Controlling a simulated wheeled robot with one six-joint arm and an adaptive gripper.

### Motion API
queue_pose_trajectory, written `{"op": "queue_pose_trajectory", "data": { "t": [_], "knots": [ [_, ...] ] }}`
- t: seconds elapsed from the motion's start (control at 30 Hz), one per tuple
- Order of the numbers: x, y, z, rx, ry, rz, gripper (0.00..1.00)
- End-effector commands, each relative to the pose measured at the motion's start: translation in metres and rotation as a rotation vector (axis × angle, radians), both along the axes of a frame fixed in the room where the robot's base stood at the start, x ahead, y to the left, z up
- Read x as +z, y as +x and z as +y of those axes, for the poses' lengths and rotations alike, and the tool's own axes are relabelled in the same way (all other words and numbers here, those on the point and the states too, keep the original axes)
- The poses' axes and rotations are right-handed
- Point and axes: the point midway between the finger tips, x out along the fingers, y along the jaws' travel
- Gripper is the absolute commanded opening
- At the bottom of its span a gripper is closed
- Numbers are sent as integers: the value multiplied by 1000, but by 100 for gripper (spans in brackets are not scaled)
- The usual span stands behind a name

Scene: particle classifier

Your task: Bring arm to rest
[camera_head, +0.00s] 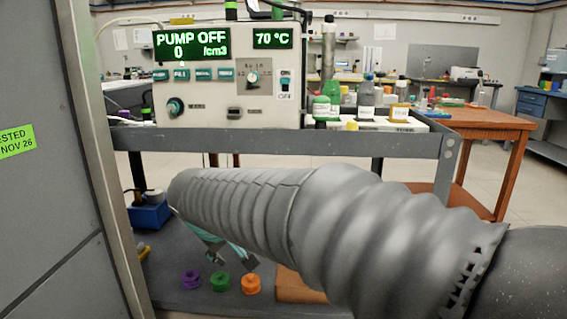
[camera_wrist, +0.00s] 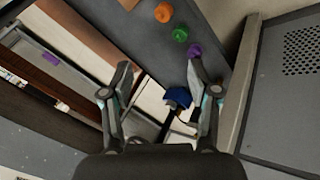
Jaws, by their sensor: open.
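My arm, in a grey ribbed sleeve, crosses the head view from the lower right toward the left, in front of the cart. My gripper (camera_head: 232,262) shows partly below the sleeve, above the lower shelf. In the wrist view my gripper (camera_wrist: 160,80) has its two fingers spread apart with nothing held between them. The purple cap (camera_head: 190,279), green cap (camera_head: 219,282) and orange cap (camera_head: 251,284) lie in a row on the lower shelf. The wrist view also shows the orange (camera_wrist: 163,12), green (camera_wrist: 180,35) and purple (camera_wrist: 194,50) caps beyond the fingers.
The classifier (camera_head: 210,75) stands on the cart's upper shelf (camera_head: 280,143); its display reads PUMP OFF, 0 /cm3, 70 °C. Bottles (camera_head: 365,98) stand to its right. A grey cabinet (camera_head: 50,180) is close on the left. A blue device (camera_head: 150,213) sits on the lower shelf.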

Motion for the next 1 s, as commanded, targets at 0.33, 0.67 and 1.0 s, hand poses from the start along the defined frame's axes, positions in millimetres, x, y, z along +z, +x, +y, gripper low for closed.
{"op": "queue_pose_trajectory", "data": {
  "t": [0.33,0.67,1.0],
  "knots": [
    [-13,-112,-140,-222,204,218,60],
    [-11,-202,-222,-504,419,219,60],
    [29,-221,-267,-659,485,68,60]
  ]
}}
